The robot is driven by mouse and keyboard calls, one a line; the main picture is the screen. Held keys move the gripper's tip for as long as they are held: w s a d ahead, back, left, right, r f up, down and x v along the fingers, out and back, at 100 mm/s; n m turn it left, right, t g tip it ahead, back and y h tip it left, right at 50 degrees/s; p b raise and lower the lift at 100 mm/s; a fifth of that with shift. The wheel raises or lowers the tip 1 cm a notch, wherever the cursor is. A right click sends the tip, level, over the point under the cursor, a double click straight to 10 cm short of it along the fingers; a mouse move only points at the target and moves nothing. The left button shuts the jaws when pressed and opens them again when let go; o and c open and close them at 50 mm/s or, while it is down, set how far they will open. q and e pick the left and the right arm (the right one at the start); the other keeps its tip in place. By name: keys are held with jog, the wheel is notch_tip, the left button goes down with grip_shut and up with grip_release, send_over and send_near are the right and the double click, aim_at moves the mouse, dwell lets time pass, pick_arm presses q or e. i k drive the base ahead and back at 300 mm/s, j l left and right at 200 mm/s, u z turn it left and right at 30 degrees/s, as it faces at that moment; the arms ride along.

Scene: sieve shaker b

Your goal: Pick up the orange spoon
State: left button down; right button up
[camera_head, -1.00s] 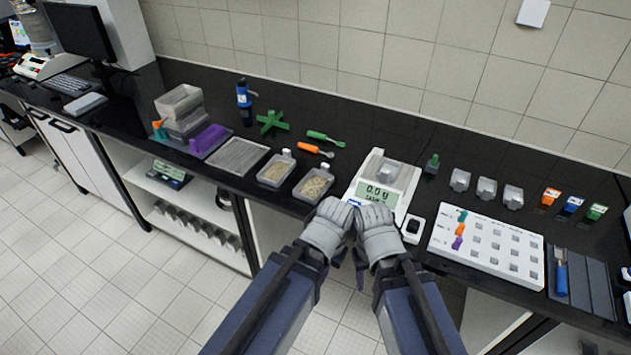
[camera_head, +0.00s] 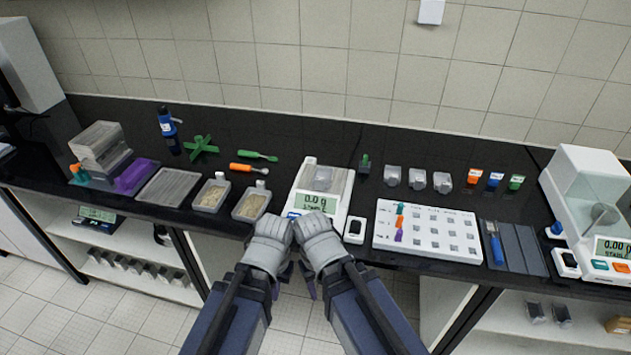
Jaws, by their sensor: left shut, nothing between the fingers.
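The orange spoon (camera_head: 249,168) lies flat on the black counter, left of the balance, with its thick handle toward the left. My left gripper (camera_head: 276,289) is in front of the counter edge, low in the picture, shut and empty. It is well apart from the spoon, nearer to me and slightly right. My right gripper (camera_head: 311,286) is just to the right of the left one. Its fingers are mostly hidden below the grey wrist, so I cannot tell its state.
A green spoon (camera_head: 258,156) lies just behind the orange one. Two sample trays (camera_head: 211,195) (camera_head: 251,204) stand in front of it. A balance (camera_head: 318,205) is to its right, a green cross-shaped stand (camera_head: 201,145) to its left. A white board (camera_head: 427,229) lies farther right.

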aim_at(247, 168)
jog(key=j+z, duration=0.1)
jog(key=z, duration=0.25)
jog(key=i+j+z, duration=0.1)
jog(key=z, duration=0.25)
jog(key=j+z, duration=0.2)
jog(key=z, duration=0.15)
jog(key=j+z, duration=0.3)
jog(key=j, duration=0.5)
jog(key=j+z, duration=0.3)
jog(key=j, duration=0.8)
jog(key=k+j, duration=0.1)
jog(key=j, duration=0.25)
